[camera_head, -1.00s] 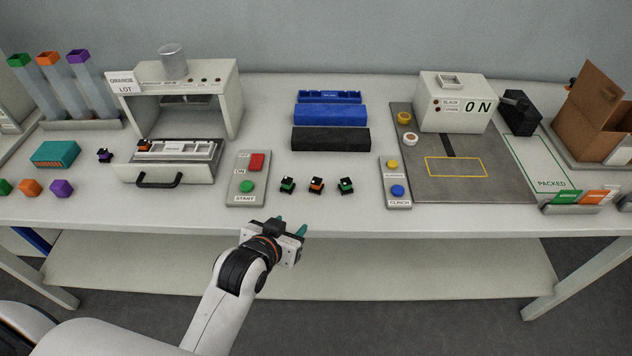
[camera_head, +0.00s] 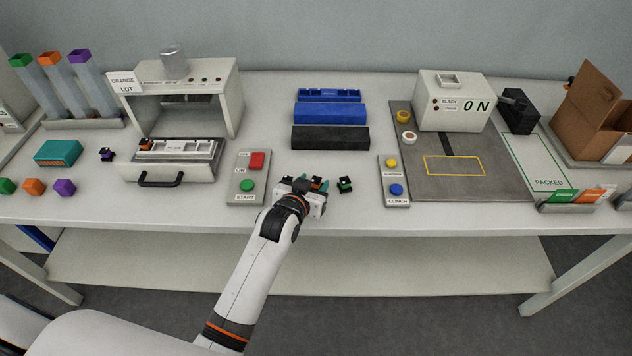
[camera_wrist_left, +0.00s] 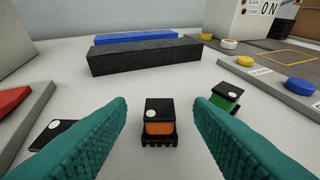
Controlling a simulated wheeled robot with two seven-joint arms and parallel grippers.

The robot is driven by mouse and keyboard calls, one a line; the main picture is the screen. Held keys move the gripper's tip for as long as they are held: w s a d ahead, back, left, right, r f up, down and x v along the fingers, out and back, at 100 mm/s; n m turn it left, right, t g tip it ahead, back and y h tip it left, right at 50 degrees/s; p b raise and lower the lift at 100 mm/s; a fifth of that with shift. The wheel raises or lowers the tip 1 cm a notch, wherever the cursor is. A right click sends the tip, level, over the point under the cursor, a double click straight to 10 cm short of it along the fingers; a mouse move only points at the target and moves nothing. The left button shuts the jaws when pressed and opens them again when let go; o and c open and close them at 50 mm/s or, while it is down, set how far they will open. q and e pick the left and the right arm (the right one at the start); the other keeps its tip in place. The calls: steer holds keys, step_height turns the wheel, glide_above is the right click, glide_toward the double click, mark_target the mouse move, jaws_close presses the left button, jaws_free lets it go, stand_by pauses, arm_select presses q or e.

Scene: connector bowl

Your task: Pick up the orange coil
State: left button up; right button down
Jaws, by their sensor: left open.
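The orange coil (camera_wrist_left: 159,123) is a small black block with an orange middle and a white dot on top. It stands on the table between the two teal fingers of my left gripper (camera_wrist_left: 160,130) in the left wrist view, apart from both. In the head view my left gripper (camera_head: 303,184) is low over the front of the table and mostly hides the coil. The gripper is open and holds nothing. A green coil (camera_head: 345,185) stands just right of it. Another black-topped coil (camera_wrist_left: 52,134) is partly hidden behind the left finger. My right gripper is not in view.
Black (camera_head: 330,138) and blue (camera_head: 330,113) bars lie behind the coils. A panel with red and green buttons (camera_head: 238,194) is close on the left. A panel with yellow and blue buttons (camera_head: 393,172) is to the right. The table's front edge is close below.

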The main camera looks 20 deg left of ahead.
arm_select(q)
steer(key=shift+w+f, duration=0.3)
steer(key=shift+w, duration=0.35)
jaws_close()
steer(key=shift+r, duration=0.15)
